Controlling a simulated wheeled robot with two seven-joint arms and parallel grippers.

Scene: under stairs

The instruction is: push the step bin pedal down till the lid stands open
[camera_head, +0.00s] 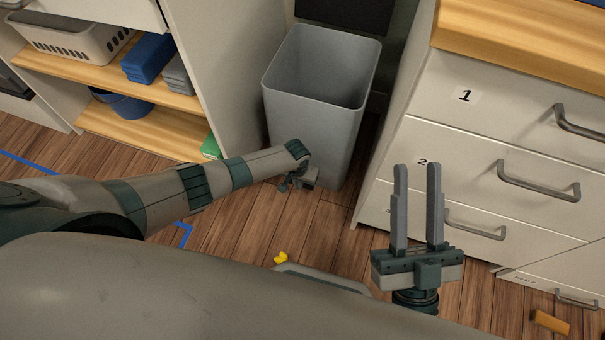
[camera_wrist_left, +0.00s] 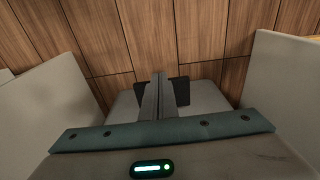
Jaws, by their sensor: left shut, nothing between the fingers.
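The grey step bin (camera_head: 318,128) stands in the gap between the shelf unit and the drawer cabinet. Its top is open and I see into it. A dark panel, apparently its lid (camera_head: 343,12), stands up behind the rim, cut by the picture's top edge. My left gripper (camera_head: 298,185) is low at the foot of the bin's front; its fingers are shut and empty. In the left wrist view the shut fingers (camera_wrist_left: 158,85) lie over a dark plate, apparently the pedal (camera_wrist_left: 182,92), partly hidden; I cannot tell contact. My right gripper (camera_head: 417,185) is open and empty.
The drawer cabinet (camera_head: 450,145) with bar handles stands to the right. The shelf unit (camera_head: 215,75) with a white basket (camera_head: 75,40) and blue items stands to the left. A small yellow object (camera_head: 281,258) and an orange block (camera_head: 550,322) lie low in front.

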